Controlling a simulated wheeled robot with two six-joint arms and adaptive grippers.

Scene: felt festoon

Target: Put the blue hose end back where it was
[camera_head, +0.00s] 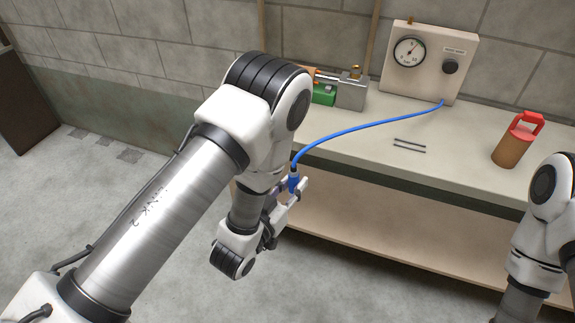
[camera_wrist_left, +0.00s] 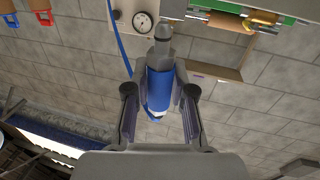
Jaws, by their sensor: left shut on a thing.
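The blue hose end (camera_head: 293,182) is held in my left gripper (camera_head: 289,194), in front of the bench's front edge. In the left wrist view, the blue body of the hose end (camera_wrist_left: 159,90) sits between the two fingers of my left gripper (camera_wrist_left: 160,98), with a grey metal tip pointing up in the picture. The blue hose (camera_head: 365,127) arcs from the hose end over the bench to the foot of a beige gauge panel (camera_head: 428,77). My right gripper is outside the frames; only part of the right arm shows at the right edge.
The pale bench (camera_head: 353,150) has a lower shelf (camera_head: 380,224). A green and grey metal device (camera_head: 349,94) stands at the back left. Two thin dark bars (camera_head: 410,145) lie mid-bench. A brown cylinder with a red handle (camera_head: 510,147) stands at the right. Bare bench surrounds the bars.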

